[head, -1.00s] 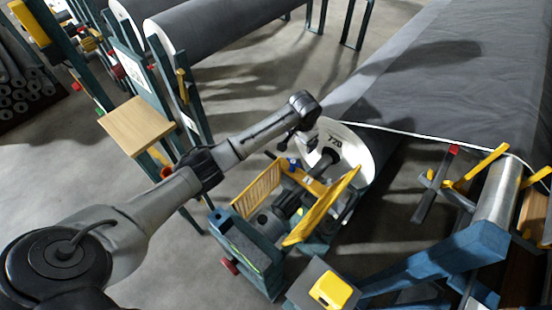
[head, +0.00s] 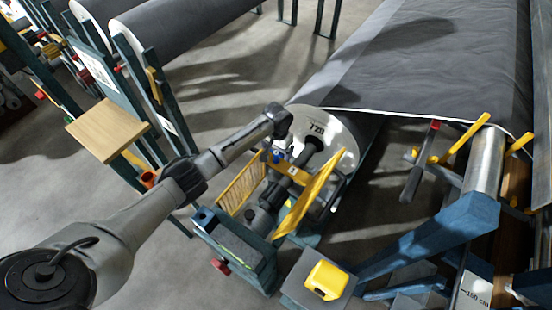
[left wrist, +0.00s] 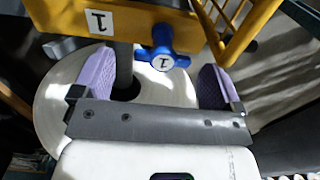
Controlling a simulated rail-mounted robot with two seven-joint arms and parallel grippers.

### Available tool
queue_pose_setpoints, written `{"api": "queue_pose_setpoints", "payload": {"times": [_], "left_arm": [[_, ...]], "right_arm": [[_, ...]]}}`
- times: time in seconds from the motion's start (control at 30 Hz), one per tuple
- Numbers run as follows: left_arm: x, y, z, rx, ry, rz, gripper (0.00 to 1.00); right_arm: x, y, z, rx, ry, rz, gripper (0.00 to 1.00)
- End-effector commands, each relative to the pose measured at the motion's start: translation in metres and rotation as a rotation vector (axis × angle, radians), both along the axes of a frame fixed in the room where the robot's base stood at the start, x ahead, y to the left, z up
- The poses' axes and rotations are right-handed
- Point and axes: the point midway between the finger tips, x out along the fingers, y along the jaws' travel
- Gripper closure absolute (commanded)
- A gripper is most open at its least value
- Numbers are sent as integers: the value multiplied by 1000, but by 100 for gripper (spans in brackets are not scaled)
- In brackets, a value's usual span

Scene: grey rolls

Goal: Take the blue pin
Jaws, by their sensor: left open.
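In the head view, the pin (head: 276,157) shows small at the top of that frame. My left gripper (left wrist: 156,74) is open, its purple pads on either side of the pin's head and apart from it. In the head view, my left gripper (head: 284,142) hangs just above the pin; its fingers are hard to make out. The pin's shaft is hidden.
The yellow frame (left wrist: 110,22) carries a white "1" label. Behind it is the white end disc (head: 333,127) of a large grey roll (head: 400,60). A yellow guard panel (head: 310,195) stands right of the pin. A wooden shelf (head: 107,130) is at left.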

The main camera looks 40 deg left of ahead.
Motion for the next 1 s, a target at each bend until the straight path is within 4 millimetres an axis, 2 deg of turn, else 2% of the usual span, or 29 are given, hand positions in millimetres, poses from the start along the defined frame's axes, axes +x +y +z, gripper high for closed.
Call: {"api": "queue_pose_setpoints", "payload": {"times": [0.17, 0.4, 0.7, 1.0], "left_arm": [[-2, 1, -15, 1, 1, -1, 8], [-4, 2, -46, 0, 1, 0, 8], [-4, 2, -51, 0, -1, -1, 8], [-4, 2, -51, 0, -1, -1, 36]], "right_arm": [[0, 0, -9, 0, -1, 0, 57], [0, -2, -25, -5, -1, 4, 57], [0, -3, -25, -11, -2, 7, 57], [0, -2, -25, -8, -1, 6, 57]]}}
